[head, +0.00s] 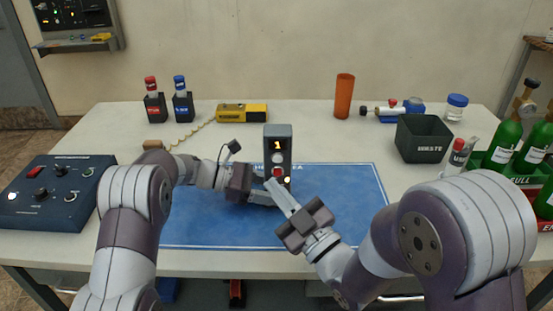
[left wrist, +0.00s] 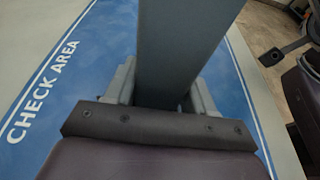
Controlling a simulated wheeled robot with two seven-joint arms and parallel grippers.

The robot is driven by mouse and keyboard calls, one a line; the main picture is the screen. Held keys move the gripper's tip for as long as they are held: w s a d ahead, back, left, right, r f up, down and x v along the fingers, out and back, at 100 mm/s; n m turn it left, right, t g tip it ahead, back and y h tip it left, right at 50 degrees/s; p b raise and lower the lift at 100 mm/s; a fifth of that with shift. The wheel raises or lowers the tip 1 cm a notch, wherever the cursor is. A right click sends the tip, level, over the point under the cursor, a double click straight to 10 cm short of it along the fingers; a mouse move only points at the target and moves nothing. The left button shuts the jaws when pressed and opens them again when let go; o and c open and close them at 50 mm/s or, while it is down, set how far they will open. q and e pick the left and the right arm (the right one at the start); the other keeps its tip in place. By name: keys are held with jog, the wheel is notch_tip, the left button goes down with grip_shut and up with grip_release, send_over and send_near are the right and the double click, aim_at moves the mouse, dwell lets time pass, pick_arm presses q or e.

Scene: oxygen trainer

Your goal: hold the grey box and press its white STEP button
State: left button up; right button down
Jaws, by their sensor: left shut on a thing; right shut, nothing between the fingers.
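The grey box (head: 285,143) stands upright on the blue check-area mat (head: 343,205). Its display shows a yellow 1, with a round white button below it and a red one lower down. My left gripper (head: 262,193) is shut on the lower part of the box from the left. In the left wrist view the grey box (left wrist: 180,50) rises between the two fingers (left wrist: 160,88). My right gripper (head: 276,186) is shut and empty, its fingertips at the lower front of the box, below the white button. I cannot tell whether they touch the box. The STEP lettering is too small to read.
A blue control panel (head: 58,190) lies at the left. Behind are a yellow meter (head: 243,113), red and blue capped bottles in black holders, and an orange cup (head: 344,97). A dark waste bin (head: 423,138) and green cylinders (head: 505,145) stand at the right. The mat's right part is clear.

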dwell(0.4)
pick_arm(q)
jog(key=o, duration=0.9)
